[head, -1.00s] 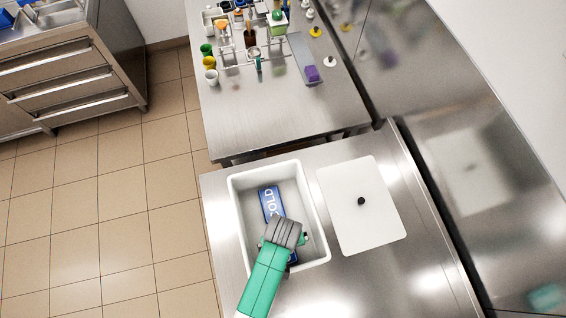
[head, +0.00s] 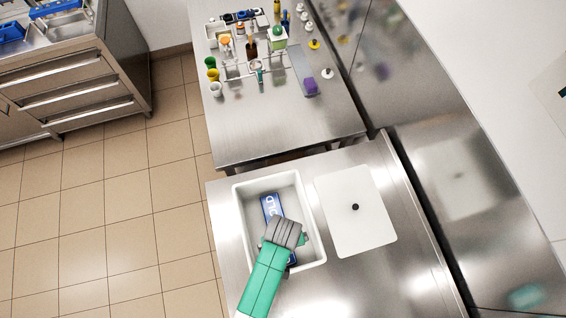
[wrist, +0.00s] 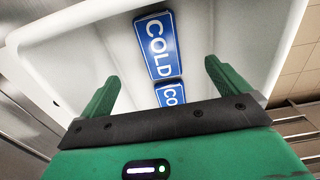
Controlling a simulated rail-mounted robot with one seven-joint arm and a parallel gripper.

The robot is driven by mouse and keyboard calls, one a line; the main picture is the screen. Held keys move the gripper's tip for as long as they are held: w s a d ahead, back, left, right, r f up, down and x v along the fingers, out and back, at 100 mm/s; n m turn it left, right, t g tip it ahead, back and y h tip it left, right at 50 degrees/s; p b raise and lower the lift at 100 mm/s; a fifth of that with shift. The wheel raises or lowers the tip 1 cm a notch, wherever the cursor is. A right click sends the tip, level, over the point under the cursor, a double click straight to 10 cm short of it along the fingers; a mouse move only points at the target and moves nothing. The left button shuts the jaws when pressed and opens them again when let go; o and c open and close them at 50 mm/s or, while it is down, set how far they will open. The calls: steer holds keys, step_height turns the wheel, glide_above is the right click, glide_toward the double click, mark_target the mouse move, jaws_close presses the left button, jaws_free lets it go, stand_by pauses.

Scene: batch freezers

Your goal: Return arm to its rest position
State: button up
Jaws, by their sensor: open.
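My gripper (wrist: 158,85) is open, with its two green fingers spread and nothing between them in the wrist view. In the head view my green and grey arm reaches over a white open bin (head: 239,215) and hides part of it. Inside the bin lie blue items marked COLD (head: 268,205).
A white lid (head: 356,225) with a black knob lies right of the bin on the steel table (head: 340,285). A farther steel table (head: 285,130) holds bottles, cups, racks and a purple block (head: 311,87). A drawer cabinet (head: 85,85) stands left. The tiled floor between is clear.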

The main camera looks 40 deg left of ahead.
step_height(320, 180, up, 10)
steer(key=p, duration=0.4)
steer(key=shift+f, duration=0.2)
stand_by(0.6)
